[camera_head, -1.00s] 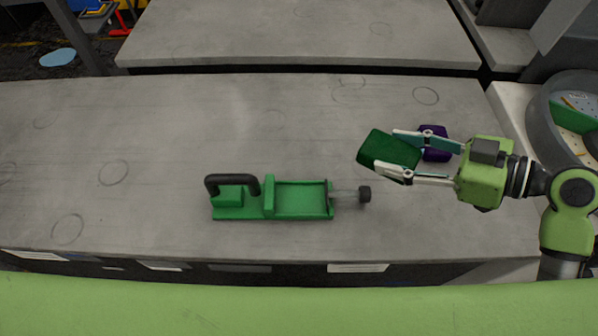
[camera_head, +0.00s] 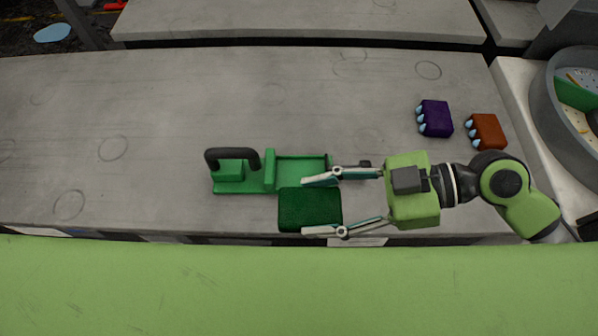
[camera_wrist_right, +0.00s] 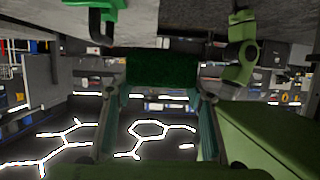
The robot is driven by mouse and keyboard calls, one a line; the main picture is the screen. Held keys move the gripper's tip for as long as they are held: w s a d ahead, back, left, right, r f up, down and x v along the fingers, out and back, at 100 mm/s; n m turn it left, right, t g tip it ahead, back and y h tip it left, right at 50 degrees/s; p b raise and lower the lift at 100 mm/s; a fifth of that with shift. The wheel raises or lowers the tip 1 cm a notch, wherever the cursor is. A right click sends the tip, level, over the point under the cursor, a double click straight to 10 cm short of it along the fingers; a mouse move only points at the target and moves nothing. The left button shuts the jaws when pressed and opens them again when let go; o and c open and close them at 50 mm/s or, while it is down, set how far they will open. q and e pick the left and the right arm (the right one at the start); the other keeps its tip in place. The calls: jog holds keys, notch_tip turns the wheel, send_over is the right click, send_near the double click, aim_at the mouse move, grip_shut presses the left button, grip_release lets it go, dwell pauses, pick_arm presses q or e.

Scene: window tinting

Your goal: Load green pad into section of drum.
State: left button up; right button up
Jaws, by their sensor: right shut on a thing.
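The dark green pad (camera_head: 310,212) is between the fingers of my right gripper (camera_head: 322,206), which is shut on its sides. They hold it over the table's front edge, just in front of the green fixture. The pad also shows between the fingertips in the right wrist view (camera_wrist_right: 163,66). The grey round drum (camera_head: 541,100) stands at the far right, partly cut off by the frame. A green divider (camera_head: 575,95) splits its pale, dotted inside into sections. The gripper and pad are well to the left of the drum. My left gripper is not in the head view.
The green fixture (camera_head: 300,168) with a black handle (camera_head: 232,153) stands on the grey table (camera_head: 150,110). A purple block (camera_head: 435,118) and an orange block (camera_head: 487,131), both with light blue knobs, lie near the drum. The table's left and middle back are clear.

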jog(key=shift+w, duration=0.1)
jog(key=w+f+p, duration=0.1)
jog(key=w+f, duration=0.1)
jog(key=w, duration=0.2)
jog(key=w+a+f+p, duration=0.1)
jog(key=w+f, duration=0.2)
jog(key=w, duration=0.1)
jog(key=w+a+f+p, duration=0.1)
jog(key=w+f, duration=0.2)
jog(key=w, duration=0.1)
jog(key=shift+w, duration=0.1)
jog(key=shift+w+f, duration=0.35)
jog(key=shift+f, duration=0.1)
jog(key=f, duration=0.1)
jog(key=f+p, duration=0.1)
jog(key=shift+w+f, duration=0.4)
jog(key=shift+f, duration=0.45)
